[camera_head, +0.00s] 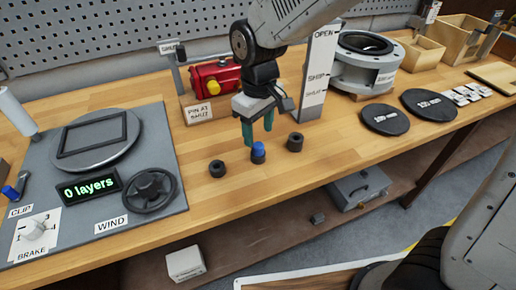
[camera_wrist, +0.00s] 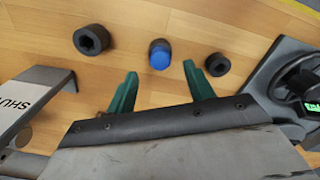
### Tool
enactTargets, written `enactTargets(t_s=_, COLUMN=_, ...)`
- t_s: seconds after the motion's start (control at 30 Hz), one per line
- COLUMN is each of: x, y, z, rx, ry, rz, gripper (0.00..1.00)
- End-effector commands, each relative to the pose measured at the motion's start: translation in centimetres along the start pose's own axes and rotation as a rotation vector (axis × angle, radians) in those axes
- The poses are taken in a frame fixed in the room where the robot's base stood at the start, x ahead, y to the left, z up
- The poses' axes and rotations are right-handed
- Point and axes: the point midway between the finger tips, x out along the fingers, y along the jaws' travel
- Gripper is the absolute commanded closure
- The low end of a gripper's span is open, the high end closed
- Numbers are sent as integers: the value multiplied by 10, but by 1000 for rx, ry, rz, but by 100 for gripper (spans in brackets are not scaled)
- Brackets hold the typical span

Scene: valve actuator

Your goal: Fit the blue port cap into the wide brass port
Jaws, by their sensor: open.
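The blue port cap (camera_head: 258,148) is a small blue plug with a dark lower part on the wooden bench. It also shows in the wrist view (camera_wrist: 160,56), beyond and between the green fingertips. My gripper (camera_head: 258,136) is open and empty, its fingers pointing down just behind the cap. In the wrist view, my gripper (camera_wrist: 160,70) has a clear gap between its fingers. A red actuator (camera_head: 215,74) at the back carries a round yellow part (camera_head: 213,88). I cannot tell which part is the wide brass port.
Dark hollow cylinders stand left (camera_head: 217,168) and right (camera_head: 295,142) of the cap. The grey winding plate (camera_head: 190,225) lies left. An OPEN/SHUT post (camera_head: 318,75), a grey flanged valve body (camera_head: 367,65) and black discs (camera_head: 386,119) are to the right. The bench front is clear.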

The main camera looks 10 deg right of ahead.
Motion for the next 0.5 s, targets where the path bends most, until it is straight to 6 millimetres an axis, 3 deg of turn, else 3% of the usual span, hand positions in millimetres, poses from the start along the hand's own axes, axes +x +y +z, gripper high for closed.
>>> enactTargets(t_s=0.23, x=37, y=-1, z=0, rx=1, ry=-3, rz=-1, gripper=47)
enactTargets(t_s=0.5, x=43, y=-1, z=0, rx=1, ry=1, rz=0, gripper=47)
